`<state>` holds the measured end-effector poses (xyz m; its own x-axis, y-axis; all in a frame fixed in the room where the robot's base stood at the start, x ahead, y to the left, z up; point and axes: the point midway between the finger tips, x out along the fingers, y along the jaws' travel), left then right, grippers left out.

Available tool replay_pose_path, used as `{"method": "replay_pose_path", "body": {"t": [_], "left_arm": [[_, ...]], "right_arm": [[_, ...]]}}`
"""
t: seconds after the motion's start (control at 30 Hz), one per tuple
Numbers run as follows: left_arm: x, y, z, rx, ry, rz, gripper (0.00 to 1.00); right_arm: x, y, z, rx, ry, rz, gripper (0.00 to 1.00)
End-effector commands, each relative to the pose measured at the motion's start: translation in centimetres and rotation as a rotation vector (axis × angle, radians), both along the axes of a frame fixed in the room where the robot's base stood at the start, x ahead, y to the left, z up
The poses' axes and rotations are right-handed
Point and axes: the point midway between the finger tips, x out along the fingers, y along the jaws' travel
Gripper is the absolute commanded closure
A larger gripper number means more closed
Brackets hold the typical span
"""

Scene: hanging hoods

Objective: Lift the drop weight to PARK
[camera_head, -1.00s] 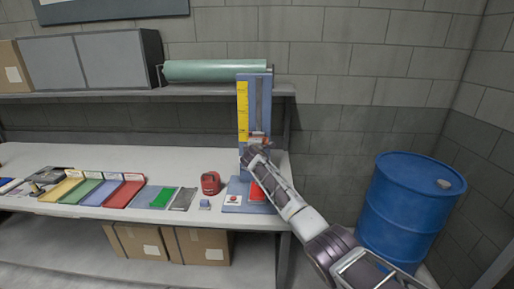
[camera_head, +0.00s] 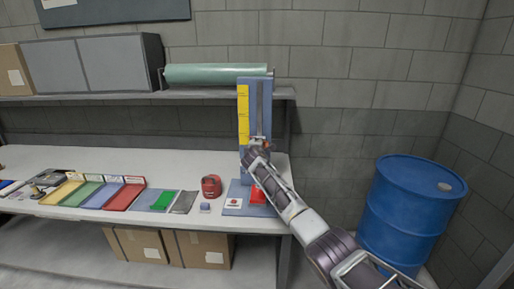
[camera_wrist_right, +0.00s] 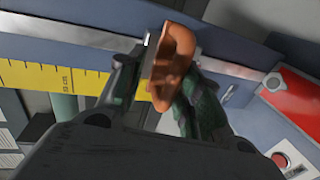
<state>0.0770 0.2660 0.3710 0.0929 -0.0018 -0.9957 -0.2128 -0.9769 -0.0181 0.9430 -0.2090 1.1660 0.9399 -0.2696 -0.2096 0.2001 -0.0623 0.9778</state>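A blue upright column (camera_head: 273,105) with a yellow scale (camera_head: 243,115) and a metal slide rail stands at the bench's right end. My right gripper (camera_head: 257,148) is at the lower part of the rail. In the right wrist view, an orange piece (camera_wrist_right: 173,62), seemingly the drop weight's grip, sits between the two fingers (camera_wrist_right: 165,90), which appear closed on it. The rest of the weight is hidden by the gripper. A PARK mark cannot be read. My left gripper is out of view.
A shelf with a green roll (camera_head: 215,73) is behind the column. A red device (camera_head: 211,186) and coloured trays (camera_head: 122,196) stand to the left on the bench (camera_head: 170,211). A blue drum (camera_head: 405,215) stands on the floor at right.

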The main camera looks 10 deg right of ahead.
Motion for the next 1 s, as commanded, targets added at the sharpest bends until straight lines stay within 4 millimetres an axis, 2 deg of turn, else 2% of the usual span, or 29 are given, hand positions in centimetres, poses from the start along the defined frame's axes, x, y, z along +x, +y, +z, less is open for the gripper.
{"method": "replay_pose_path", "body": {"t": [0.37,1.0], "left_arm": [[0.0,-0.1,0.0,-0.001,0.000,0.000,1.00],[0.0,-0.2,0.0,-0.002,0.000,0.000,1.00]], "right_arm": [[-0.7,0.2,0.0,0.000,0.002,-0.001,0.65],[-4.0,1.2,0.7,0.000,0.001,0.000,0.65]]}}
